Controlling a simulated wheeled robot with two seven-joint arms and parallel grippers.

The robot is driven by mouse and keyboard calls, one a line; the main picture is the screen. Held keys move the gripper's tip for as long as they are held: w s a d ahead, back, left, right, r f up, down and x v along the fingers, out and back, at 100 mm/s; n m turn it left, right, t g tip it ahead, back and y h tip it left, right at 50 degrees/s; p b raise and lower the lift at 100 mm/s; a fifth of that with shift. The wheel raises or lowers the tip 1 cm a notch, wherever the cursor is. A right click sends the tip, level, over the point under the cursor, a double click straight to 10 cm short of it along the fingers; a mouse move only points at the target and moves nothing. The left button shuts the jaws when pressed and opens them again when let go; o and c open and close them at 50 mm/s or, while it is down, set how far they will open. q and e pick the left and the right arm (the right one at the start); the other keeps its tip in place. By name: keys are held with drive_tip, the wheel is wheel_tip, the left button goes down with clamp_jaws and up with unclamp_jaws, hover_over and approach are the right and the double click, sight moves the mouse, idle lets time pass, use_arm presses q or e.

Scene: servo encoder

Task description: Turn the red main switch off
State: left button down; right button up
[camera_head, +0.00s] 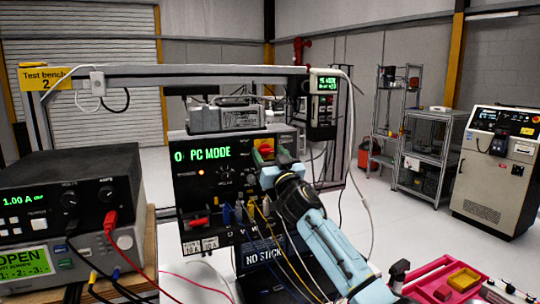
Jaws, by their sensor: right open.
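The red main switch (265,149) sits on a yellow plate at the upper right of a black panel (212,174) whose green display reads "PC MODE". My right gripper (270,160) is directly in front of the switch, reaching up from the lower right. It is open, and its fingers hide the lower part of the switch plate. I cannot tell whether the fingers touch the switch. A red lamp glows on the panel left of the switch. My left gripper is not in view.
Coloured cables (262,215) plug into the panel below my gripper. A power supply (72,215) with red and black leads stands at left. A pink tray (445,280) lies at lower right. A test cabinet (496,165) stands beyond open floor.

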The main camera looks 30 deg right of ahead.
drive_tip(key=c, duration=1)
drive_tip(key=n+y+p, duration=0.2)
drive_tip(key=n, duration=0.1)
drive_tip(key=n+y+p, duration=0.1)
drive_tip(key=n+p, duration=0.1)
drive_tip(key=n, duration=0.2)
drive_tip(key=shift+d+r+g+y, duration=0.15)
drive_tip(key=shift+g+y, duration=0.25)
drive_tip(key=n+y+p, duration=0.1)
drive_tip(key=n, duration=0.2)
drive_tip(key=n+g+y+p, duration=0.1)
drive_tip(key=n+p, duration=0.1)
drive_tip(key=n, duration=0.1)
drive_tip(key=shift+d, duration=0.1)
drive_tip(key=n+g+y+p, duration=0.1)
drive_tip(key=n, duration=0.2)
drive_tip(key=shift+n, duration=0.3)
drive_tip(key=n+g, duration=0.1)
drive_tip(key=n, duration=0.2)
drive_tip(key=n+g, duration=0.1)
drive_tip(key=n, duration=0.1)
drive_tip(key=shift+n+g, duration=0.4)
